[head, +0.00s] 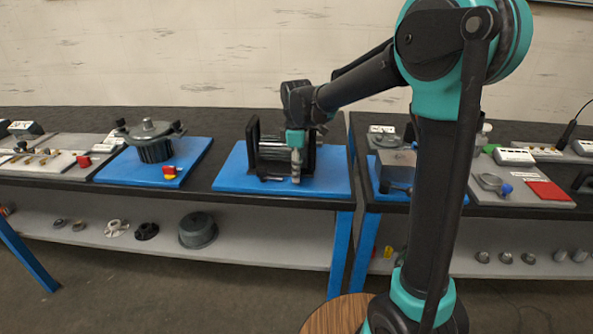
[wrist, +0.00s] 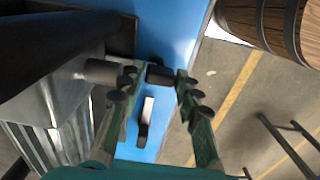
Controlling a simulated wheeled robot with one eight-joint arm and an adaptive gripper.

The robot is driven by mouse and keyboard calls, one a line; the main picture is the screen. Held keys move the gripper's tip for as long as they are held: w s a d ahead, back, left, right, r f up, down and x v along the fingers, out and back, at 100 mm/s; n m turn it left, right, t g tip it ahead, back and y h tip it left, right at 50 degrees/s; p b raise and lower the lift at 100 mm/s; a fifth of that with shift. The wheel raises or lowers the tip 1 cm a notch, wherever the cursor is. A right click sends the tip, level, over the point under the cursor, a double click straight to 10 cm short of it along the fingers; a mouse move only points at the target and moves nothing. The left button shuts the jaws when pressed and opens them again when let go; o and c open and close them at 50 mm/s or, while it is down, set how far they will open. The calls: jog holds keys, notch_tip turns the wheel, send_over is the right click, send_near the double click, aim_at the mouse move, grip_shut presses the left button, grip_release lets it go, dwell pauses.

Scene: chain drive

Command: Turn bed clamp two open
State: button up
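In the head view a dark fixture (head: 254,140) with two uprights and grey rollers between them stands on a blue board (head: 228,179). My gripper (head: 297,178) points down at its front right. In the wrist view the two fingers (wrist: 158,80) stand apart, so my gripper is open. A short dark cylindrical end piece (wrist: 161,75) shows between the fingertips, in line with a grey shaft (wrist: 100,71); I cannot tell whether a finger touches it. Below, a small dark lever (wrist: 142,135) with a pale part lies over the blue board. Which part is bed clamp two is not marked.
A dark ribbed pot-like unit (head: 154,150) stands on another blue board to the left. A grey box (head: 397,165) stands to the right. A wooden barrel (wrist: 265,25) is beside the bench, near the front edge. The lower shelf (head: 270,245) holds loose round parts.

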grip_shut()
jog(key=shift+m, duration=0.3)
jog(key=c, duration=0.6)
grip_release()
jog(key=m, duration=0.6)
jog(key=shift+a+m, duration=0.15)
jog(key=shift+m, duration=0.15)
jog(key=m, duration=0.5)
jog(key=shift+w, duration=0.15)
jog(key=m, duration=0.5)
jog(key=shift+w+a+m, duration=0.1)
jog(key=shift+m, duration=0.2)
grip_shut()
jog(key=o, duration=1.1)
grip_release()
